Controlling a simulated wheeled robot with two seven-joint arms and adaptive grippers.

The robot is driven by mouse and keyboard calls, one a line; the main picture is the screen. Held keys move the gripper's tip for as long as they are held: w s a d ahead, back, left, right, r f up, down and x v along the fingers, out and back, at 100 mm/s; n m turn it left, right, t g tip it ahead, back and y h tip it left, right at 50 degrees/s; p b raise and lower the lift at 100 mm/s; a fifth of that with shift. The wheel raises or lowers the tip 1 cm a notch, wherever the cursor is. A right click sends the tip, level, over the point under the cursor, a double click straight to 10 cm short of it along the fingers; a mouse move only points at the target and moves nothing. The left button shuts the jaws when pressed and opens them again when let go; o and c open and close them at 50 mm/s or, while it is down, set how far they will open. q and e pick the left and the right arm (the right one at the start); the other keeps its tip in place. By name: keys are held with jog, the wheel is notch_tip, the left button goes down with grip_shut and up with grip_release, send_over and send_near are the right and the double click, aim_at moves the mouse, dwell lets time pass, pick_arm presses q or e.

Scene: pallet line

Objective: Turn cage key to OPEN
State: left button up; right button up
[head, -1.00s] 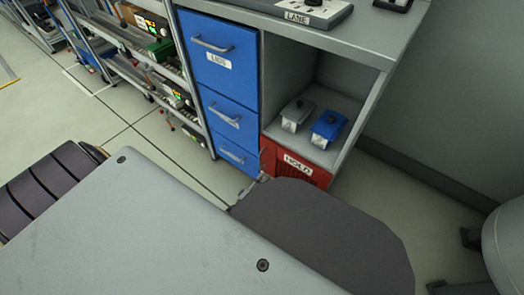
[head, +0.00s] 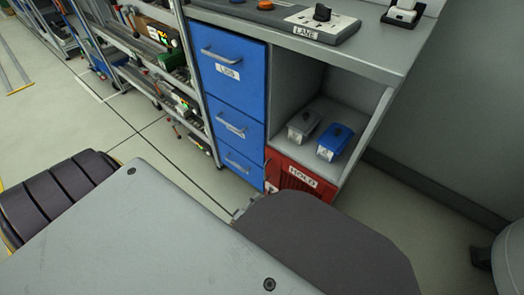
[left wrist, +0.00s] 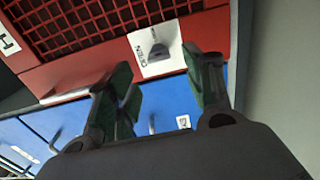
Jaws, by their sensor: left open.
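The red cage (head: 325,192) with the HOLD label is low in the workbench in the head view; its mesh front (left wrist: 80,30) fills the upper left of the left wrist view. A white plate (left wrist: 172,66) on it bears a small grey key (left wrist: 159,50) and the word OPEN, turned sideways. My left gripper (left wrist: 165,78) is open, with green-padded fingers on either side of the plate in the picture; the key is between them, not gripped. In the head view my left gripper (head: 240,208) is mostly hidden behind my own arm. My right gripper is not in view.
Blue drawers (head: 232,75) stand left of the cage. A grey box (head: 303,126) and a blue box (head: 334,142) sit on the shelf above it. A LANE panel (head: 310,25) lies on the bench top. A rack (head: 150,60) stands further left. Floor in front is partly clear.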

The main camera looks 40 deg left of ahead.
pick_arm(q)
jog(key=s, duration=0.6)
jog(key=shift+a, duration=0.25)
jog(key=shift+s, duration=0.1)
dwell(0.5)
